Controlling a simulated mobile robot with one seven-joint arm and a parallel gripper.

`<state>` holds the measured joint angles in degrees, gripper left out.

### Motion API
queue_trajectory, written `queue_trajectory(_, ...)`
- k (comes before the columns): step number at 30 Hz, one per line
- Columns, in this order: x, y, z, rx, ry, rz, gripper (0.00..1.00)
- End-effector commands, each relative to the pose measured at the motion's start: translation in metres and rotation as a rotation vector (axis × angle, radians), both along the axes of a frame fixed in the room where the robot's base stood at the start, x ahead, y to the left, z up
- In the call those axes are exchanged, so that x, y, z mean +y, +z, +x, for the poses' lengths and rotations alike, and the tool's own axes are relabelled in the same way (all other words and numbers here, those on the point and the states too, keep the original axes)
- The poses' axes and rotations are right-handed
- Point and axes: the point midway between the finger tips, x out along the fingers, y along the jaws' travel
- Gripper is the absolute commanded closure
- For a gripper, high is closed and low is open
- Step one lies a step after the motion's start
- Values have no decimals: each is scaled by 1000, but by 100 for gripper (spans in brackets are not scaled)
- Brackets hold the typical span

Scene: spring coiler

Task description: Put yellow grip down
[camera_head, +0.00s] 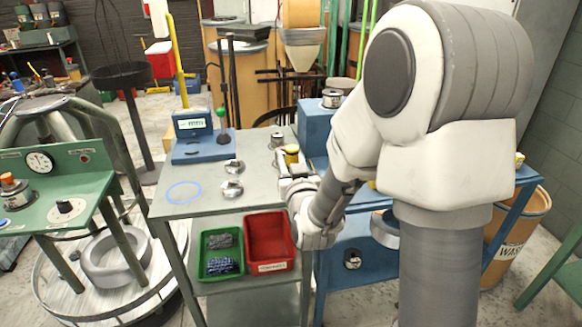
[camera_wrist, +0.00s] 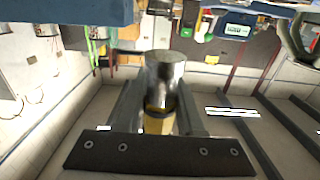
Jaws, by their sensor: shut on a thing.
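The yellow grip (camera_head: 290,152) is at my gripper (camera_head: 291,171), near the right side of the grey table (camera_head: 205,206). In the wrist view the grip (camera_wrist: 157,123) has a yellow body with a shiny metal cylinder (camera_wrist: 165,70) at its far end. My gripper (camera_wrist: 158,102) is shut on the yellow part, with one finger on each side. Whether the grip touches the tabletop cannot be told.
A blue ring outline (camera_head: 184,192) marks the table's left part, which is clear. Two metal pieces (camera_head: 233,166) (camera_head: 232,190) lie beside it. A blue fixture (camera_head: 201,145) stands behind. Green (camera_head: 205,270) and red (camera_head: 270,240) bins sit on the lower shelf.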

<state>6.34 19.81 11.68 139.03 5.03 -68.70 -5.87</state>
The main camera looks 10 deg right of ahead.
Motion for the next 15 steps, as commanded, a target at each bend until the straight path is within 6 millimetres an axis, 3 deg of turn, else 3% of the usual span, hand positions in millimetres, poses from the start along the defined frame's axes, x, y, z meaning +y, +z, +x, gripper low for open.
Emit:
queue_trajectory(7, -19, -28, 41, -1, -1, 2, 100)
queue_trajectory(15, -24, -42, 52, -1, 1, 1, 100)
